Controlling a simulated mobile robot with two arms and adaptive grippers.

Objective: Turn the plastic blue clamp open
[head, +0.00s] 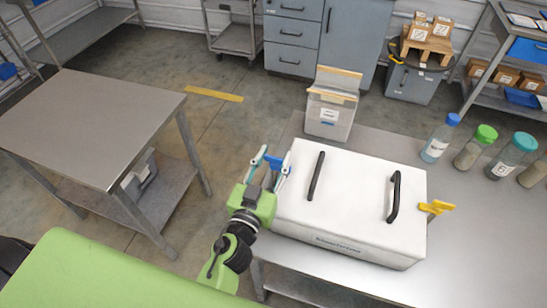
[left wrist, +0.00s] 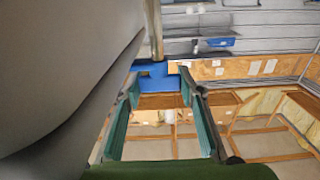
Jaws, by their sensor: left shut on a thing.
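The white lidded box (head: 345,205) sits on the metal table, with two black handles on its lid. The blue clamp (head: 273,161) is at the box's left side, partly hidden by my gripper. In the left wrist view the blue clamp (left wrist: 152,78) lies between the fingertips, against the large grey-white box side. My left gripper (head: 269,166) is shut on the blue clamp. Whether the clamp is turned open or closed I cannot tell. A yellow clamp (head: 436,207) sticks out from the box's right side. My right gripper is in neither view.
Several capped bottles, one with a blue cap (head: 436,140), stand on the table to the right. A clear container (head: 330,112) stands behind the box. A bare steel table (head: 85,125) is at the left, with open floor between.

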